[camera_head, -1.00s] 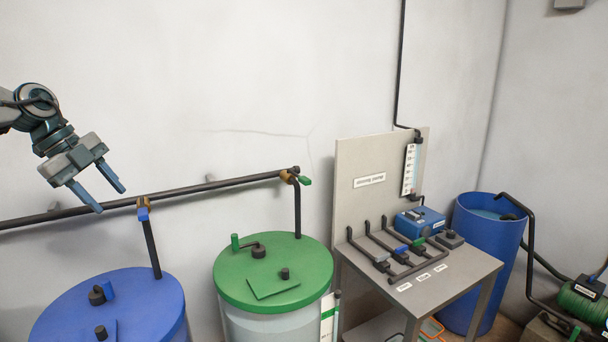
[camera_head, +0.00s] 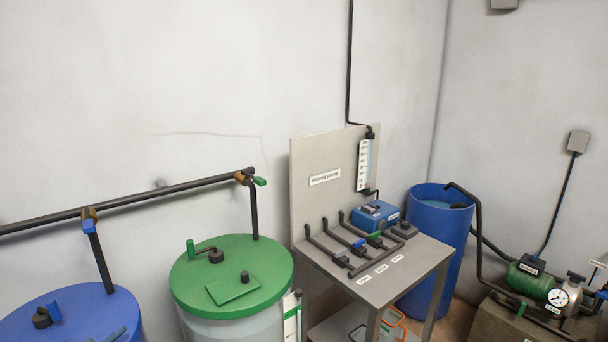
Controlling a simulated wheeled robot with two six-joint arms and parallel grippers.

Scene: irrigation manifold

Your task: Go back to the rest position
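Neither of my grippers shows in the head view now. The irrigation manifold (camera_head: 362,252) lies on the grey table (camera_head: 379,291), with a blue and a green valve handle on its black pipes. A grey panel (camera_head: 325,205) stands upright behind it and carries a white scale (camera_head: 363,166). A blue box (camera_head: 374,215) sits at the back of the table.
A green-lidded tank (camera_head: 231,275) and a blue-lidded tank (camera_head: 72,316) stand at the left under a black wall pipe (camera_head: 165,190). A blue open barrel (camera_head: 437,250) stands right of the table. A green pump (camera_head: 528,279) with a gauge (camera_head: 558,297) is at far right.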

